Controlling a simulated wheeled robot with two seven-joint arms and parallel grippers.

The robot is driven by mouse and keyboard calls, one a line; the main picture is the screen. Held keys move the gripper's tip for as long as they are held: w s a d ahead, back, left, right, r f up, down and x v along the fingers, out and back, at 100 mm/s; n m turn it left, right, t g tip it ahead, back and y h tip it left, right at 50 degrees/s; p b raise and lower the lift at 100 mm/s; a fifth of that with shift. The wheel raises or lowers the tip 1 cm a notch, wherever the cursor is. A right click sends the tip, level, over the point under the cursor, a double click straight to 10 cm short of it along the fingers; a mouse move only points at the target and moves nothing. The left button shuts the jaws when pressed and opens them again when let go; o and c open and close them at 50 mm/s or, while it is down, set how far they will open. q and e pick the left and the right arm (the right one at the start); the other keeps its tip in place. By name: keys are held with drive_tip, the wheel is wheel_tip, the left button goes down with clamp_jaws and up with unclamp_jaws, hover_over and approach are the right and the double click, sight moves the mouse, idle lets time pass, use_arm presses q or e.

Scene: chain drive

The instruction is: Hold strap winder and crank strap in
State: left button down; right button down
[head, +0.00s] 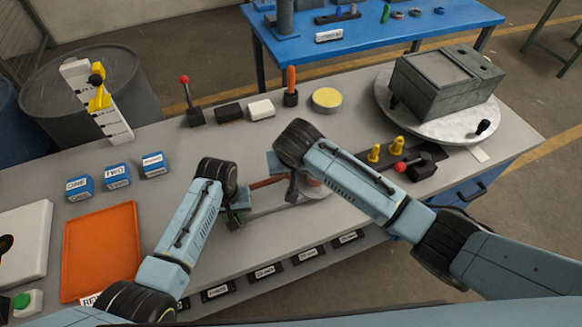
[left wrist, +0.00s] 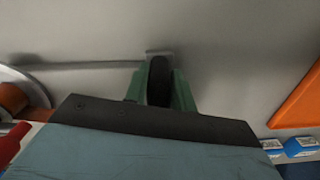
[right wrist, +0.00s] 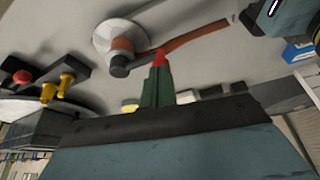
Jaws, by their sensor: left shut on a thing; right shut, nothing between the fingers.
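The strap winder has a pale round base with an orange drum (right wrist: 122,47), a dark crank arm (right wrist: 120,68) and an orange strap (right wrist: 195,36) running off it. In the head view the base (head: 318,193) is partly hidden by my right arm, and the strap (head: 267,182) points left. My left gripper (left wrist: 160,88) is shut on a black grip (left wrist: 159,72) at the end of a thin grey bar (left wrist: 85,65) that leads to the winder. My right gripper (right wrist: 158,80) is shut and empty, its tips at the crank's red knob (right wrist: 159,57); I cannot tell if they touch.
An orange tray (head: 100,250) and several blue labelled blocks (head: 117,176) are on the left. Yellow knobs (head: 397,145) and a red-knobbed lever (head: 400,167) stand right of the winder. A grey box (head: 446,82) sits on a round plate (head: 440,120) at the back right.

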drive_tip(key=shift+w+a, duration=0.1)
drive_tip(key=shift+w+a+m, duration=0.1)
drive_tip(key=shift+w+m, duration=0.1)
drive_tip(key=shift+m, duration=0.1)
drive_tip(key=shift+w+a, duration=0.1)
drive_tip(key=shift+w, duration=0.05)
drive_tip(key=w+m+h, duration=0.1)
drive_tip(key=w+m, duration=0.1)
drive_tip(key=w, duration=0.7)
drive_tip(key=shift+a, duration=0.45)
idle(0.5)
drive_tip(key=shift+r, duration=0.15)
